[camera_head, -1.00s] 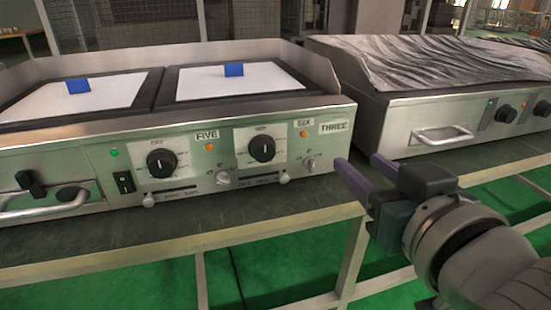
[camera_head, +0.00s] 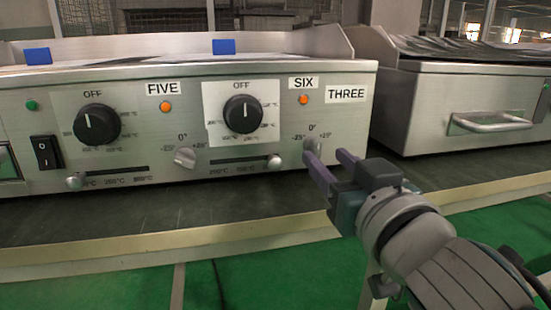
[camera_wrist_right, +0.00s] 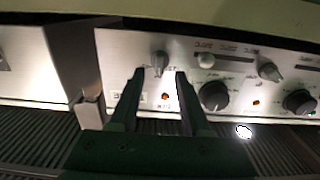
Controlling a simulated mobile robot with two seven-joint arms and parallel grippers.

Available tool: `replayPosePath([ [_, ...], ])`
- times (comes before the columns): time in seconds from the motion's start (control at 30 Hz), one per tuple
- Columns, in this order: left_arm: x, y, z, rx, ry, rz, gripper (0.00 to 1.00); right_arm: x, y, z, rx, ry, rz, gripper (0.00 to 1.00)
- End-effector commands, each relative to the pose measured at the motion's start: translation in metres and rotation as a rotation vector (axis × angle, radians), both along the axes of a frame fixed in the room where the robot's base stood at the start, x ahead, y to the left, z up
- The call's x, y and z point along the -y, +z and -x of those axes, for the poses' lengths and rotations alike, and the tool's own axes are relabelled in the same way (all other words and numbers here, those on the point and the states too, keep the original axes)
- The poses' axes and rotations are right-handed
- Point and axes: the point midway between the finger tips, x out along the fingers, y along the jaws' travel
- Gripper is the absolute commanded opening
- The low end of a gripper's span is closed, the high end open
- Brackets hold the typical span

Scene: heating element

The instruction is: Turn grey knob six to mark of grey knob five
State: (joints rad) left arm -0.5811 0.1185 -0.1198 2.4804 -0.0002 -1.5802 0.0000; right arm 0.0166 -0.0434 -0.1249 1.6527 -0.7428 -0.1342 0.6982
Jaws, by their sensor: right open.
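Grey knob six (camera_head: 315,142) is the small grey knob under the SIX label, with 0° above it. It is partly behind a fingertip in the head view. In the right wrist view, grey knob six (camera_wrist_right: 158,62) stands roughly upright between the fingertips. Grey knob five (camera_head: 185,157) sits to the left under its own 0° mark and looks tilted. It also shows in the right wrist view (camera_wrist_right: 270,72). My right gripper (camera_head: 324,151) is open, its fingers at either side of knob six; contact cannot be told. My left gripper is not in view.
A slider knob (camera_head: 274,161) is just left of knob six. The THREE label (camera_head: 347,94) is at right. A second appliance (camera_head: 460,100) stands farther right. The bench front (camera_head: 150,215) is clear.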

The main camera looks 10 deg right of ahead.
Motion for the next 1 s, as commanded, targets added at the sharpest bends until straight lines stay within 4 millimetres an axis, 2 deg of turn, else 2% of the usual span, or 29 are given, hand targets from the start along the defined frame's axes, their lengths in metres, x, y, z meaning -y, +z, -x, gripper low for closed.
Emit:
replayPosePath([
  [0.1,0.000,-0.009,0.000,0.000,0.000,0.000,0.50,0.000,-0.002,-0.019,0.002,0.000,0.004,0.47],
  [0.27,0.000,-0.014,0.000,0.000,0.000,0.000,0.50,-0.001,-0.001,-0.034,0.001,0.000,0.003,0.47],
  [0.63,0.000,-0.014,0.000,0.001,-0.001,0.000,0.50,-0.001,0.000,-0.039,-0.001,-0.001,0.001,0.47],
  [1.0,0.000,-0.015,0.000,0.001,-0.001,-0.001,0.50,-0.001,0.000,-0.039,-0.001,-0.001,0.001,0.06],
])
